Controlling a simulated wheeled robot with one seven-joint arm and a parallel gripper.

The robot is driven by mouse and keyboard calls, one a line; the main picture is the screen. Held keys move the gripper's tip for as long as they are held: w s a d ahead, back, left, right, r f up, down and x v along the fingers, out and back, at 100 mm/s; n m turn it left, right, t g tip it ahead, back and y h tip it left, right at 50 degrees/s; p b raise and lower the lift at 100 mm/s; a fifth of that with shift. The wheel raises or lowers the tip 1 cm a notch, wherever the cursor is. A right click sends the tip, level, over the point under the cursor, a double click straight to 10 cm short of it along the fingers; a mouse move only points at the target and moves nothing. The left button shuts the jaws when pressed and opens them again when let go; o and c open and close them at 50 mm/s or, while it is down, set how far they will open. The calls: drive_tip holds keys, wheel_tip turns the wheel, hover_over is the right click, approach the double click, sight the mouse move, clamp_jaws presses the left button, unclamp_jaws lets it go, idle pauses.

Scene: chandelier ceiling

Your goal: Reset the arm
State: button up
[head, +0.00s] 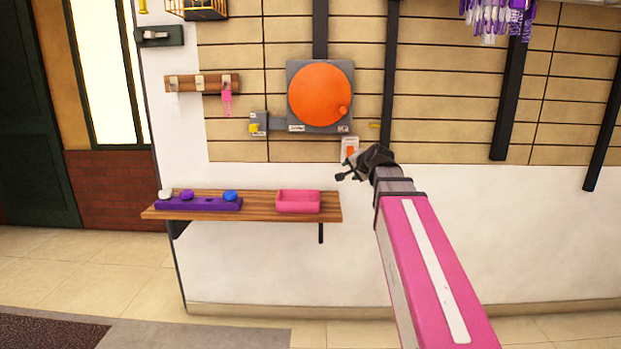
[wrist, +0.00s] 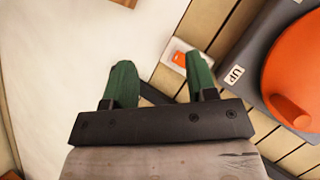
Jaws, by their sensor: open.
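My gripper (head: 347,170) is in front of the wall, right of the wooden shelf and just below the orange dial. In the wrist view my gripper (wrist: 158,80) shows two green fingers spread apart, with nothing between them. My pink arm reaches up from the lower right in the head view. A white plate with an orange switch (head: 350,150) is on the wall close to the gripper. The same orange switch (wrist: 179,58) shows beyond the right finger in the wrist view.
A big orange dial (head: 318,92) sits on a grey box. The wooden shelf (head: 262,212) holds a purple tray (head: 200,204) with coloured knobs and a pink bin (head: 298,201). A hook rack (head: 202,83) hangs above.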

drive_tip(key=s+f+n+g+h, duration=0.1)
drive_tip(key=s+f+n+g, duration=0.2)
drive_tip(key=f, duration=0.8)
drive_tip(key=s+f+n+g+h, duration=0.1)
drive_tip(key=s+f+g, duration=0.3)
drive_tip(key=f, duration=0.8)
drive_tip(key=s+d+f+n+g+h, duration=0.1)
drive_tip(key=s+d+f+n+g, duration=0.1)
drive_tip(key=s+f, duration=0.6)
drive_tip(key=s+d+f+n+g+h, duration=0.1)
drive_tip(key=s+f+n+g, duration=0.1)
drive_tip(key=s+f, duration=0.5)
wheel_tip(320, 180, down, 3)
drive_tip(key=shift+s+d+r+g, duration=0.1)
drive_tip(key=shift+s+d+g, duration=0.2)
drive_tip(key=shift+s+d, duration=0.1)
